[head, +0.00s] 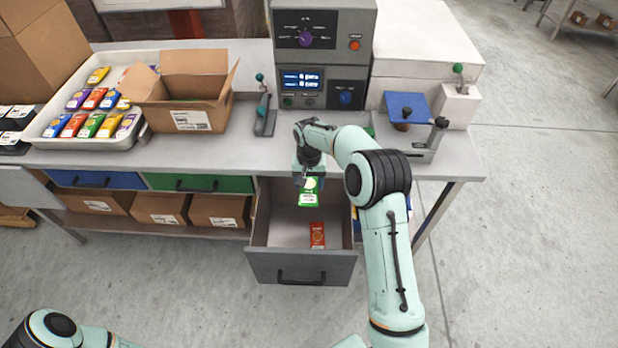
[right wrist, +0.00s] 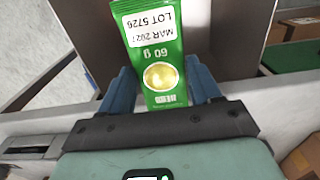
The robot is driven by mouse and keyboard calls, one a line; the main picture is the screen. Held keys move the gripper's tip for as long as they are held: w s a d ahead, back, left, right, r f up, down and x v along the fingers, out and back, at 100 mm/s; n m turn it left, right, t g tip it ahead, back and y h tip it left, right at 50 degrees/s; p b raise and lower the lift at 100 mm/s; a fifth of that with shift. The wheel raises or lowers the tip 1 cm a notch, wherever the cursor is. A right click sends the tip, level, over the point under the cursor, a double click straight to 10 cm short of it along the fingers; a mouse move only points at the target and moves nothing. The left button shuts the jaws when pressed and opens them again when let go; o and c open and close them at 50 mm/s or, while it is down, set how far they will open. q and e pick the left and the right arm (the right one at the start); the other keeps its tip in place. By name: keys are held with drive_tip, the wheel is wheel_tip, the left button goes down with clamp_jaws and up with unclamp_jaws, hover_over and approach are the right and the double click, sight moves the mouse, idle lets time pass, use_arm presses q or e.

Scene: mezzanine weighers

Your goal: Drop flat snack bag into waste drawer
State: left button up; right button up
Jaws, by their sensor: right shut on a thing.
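My right gripper (head: 309,178) is over the open grey drawer and is shut on a green snack bag (head: 309,194). In the right wrist view the green bag (right wrist: 152,55) sits between the two blue fingers (right wrist: 160,88), with a white label and a yellow round picture. The bag hangs above the drawer floor, inside the outline of the drawer as seen from the head. The waste drawer (head: 300,267) is pulled out and a red bag (head: 317,235) lies on its floor. My left gripper is out of view; only part of my left arm shows at the lower left.
A white tray (head: 40,125) of several coloured snack bags stands at the left of the bench, beside an open cardboard box (head: 192,92). A weigher (head: 320,85) stands behind the drawer. Blue (head: 95,179) and green (head: 200,183) drawers are shut to the left.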

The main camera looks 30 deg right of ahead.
sight(309, 184)
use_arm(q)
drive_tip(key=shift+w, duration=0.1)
use_arm(e)
drive_tip(key=shift+w+r, duration=0.1)
drive_tip(key=o, duration=1.1)
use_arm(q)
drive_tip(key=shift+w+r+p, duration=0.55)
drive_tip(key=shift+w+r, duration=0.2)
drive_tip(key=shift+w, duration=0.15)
use_arm(e)
wheel_tip(309, 184, up, 13)
drive_tip(key=shift+r, duration=0.2)
